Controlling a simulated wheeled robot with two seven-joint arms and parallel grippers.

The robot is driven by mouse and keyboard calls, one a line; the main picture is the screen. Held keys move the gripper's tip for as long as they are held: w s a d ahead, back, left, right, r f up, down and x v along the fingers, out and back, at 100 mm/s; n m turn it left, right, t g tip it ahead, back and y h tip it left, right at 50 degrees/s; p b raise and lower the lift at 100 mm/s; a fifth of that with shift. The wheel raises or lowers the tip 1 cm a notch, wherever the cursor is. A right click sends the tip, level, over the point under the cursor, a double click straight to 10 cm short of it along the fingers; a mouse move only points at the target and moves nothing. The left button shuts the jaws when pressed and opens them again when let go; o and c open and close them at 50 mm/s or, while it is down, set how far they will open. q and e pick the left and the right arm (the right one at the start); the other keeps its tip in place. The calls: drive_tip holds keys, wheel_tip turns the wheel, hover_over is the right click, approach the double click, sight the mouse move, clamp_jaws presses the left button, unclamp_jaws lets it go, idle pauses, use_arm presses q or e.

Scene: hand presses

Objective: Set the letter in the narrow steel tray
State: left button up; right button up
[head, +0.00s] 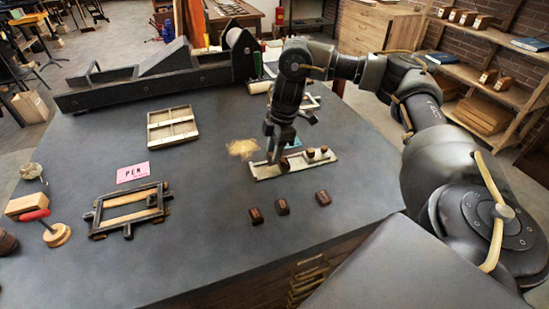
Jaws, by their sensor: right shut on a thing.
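The narrow steel tray (264,172) lies on the dark table, right of the middle in the head view. My right gripper (276,157) points down over the tray's left half. It is shut on a small dark letter block (284,163), mostly hidden by the fingers; I cannot tell whether the block touches the tray floor. Two small pieces (310,153) stand in the tray's right half. Three brown letter blocks lie on the table in front of the tray: a left one (256,215), a middle one (282,207) and a right one (323,198). My left gripper is out of view.
A pink card (132,173) reading PEN lies at left, behind a dark frame with wooden bars (127,211). A shallow divided case (172,126) lies farther back. A long dark press (150,82) spans the back.

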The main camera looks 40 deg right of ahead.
drive_tip(key=shift+d+x, duration=0.15)
drive_tip(key=shift+x, duration=0.6)
drive_tip(key=shift+d+x, duration=0.15)
drive_tip(key=shift+x, duration=0.55)
drive_tip(key=shift+s, duration=0.1)
drive_tip(key=shift+f, duration=0.15)
drive_tip(key=o, duration=0.9)
drive_tip(key=shift+f, duration=0.1)
drive_tip(key=shift+o, duration=0.2)
drive_tip(key=w+p+v, duration=0.1)
drive_tip(key=p+v, duration=0.1)
drive_tip(key=v, duration=1)
drive_tip(key=shift+s+r+p, duration=0.25)
drive_tip(key=shift+s+p, duration=0.05)
drive_tip(key=shift+s, duration=0.25)
